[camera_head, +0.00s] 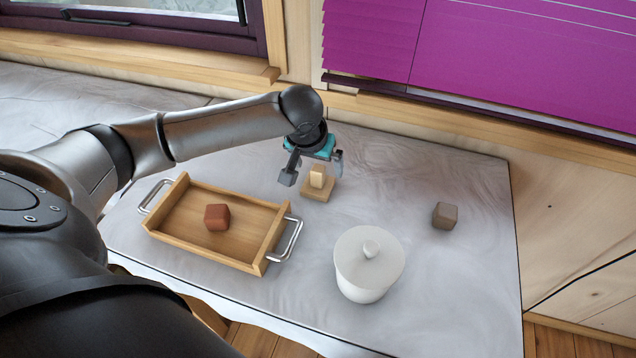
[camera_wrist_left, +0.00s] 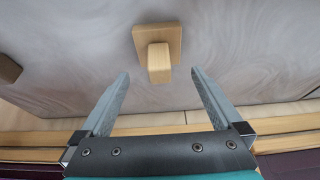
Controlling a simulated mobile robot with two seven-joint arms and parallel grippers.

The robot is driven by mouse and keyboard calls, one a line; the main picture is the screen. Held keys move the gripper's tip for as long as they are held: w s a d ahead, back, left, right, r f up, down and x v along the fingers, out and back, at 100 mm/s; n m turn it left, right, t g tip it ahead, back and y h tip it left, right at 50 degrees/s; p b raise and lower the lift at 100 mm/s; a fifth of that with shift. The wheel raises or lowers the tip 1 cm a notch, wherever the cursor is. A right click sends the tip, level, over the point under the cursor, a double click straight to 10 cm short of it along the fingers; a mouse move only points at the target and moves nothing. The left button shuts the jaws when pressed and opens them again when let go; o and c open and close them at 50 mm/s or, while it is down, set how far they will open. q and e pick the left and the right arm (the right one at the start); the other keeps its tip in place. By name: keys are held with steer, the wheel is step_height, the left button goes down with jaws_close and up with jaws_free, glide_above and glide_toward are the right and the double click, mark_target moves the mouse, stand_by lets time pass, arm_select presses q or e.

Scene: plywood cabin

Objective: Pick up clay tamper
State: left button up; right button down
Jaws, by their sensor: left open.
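The clay tamper (camera_head: 318,188) is a light wooden square plate with an upright block handle, standing on the grey marbled countertop near the window wall. In the left wrist view the tamper (camera_wrist_left: 158,60) lies just beyond the fingertips, roughly centred between them. My left gripper (camera_head: 312,172) is open and empty, with one finger on each side of the handle in the head view. The left wrist view shows both fingers of the gripper (camera_wrist_left: 160,78) apart, with a gap to the handle. My right gripper is not in view.
A wooden tray (camera_head: 180,240) with metal handles stands at the left, with a reddish-brown cube (camera_head: 217,217) in it. A white lidded pot (camera_head: 366,292) stands at the front. A grey-brown cube (camera_head: 445,215) sits at the right. Countertop between the tamper and this cube is clear.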

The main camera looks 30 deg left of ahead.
mark_target(319, 174)
arm_select(q)
steer(key=x, duration=0.5)
steer(key=shift+s+d+b, duration=0.1)
steer(key=shift+s+b, duration=0.1)
steer(key=shift+b, duration=0.2)
steer(key=shift+c, duration=0.4)
steer(key=c, duration=1.2)
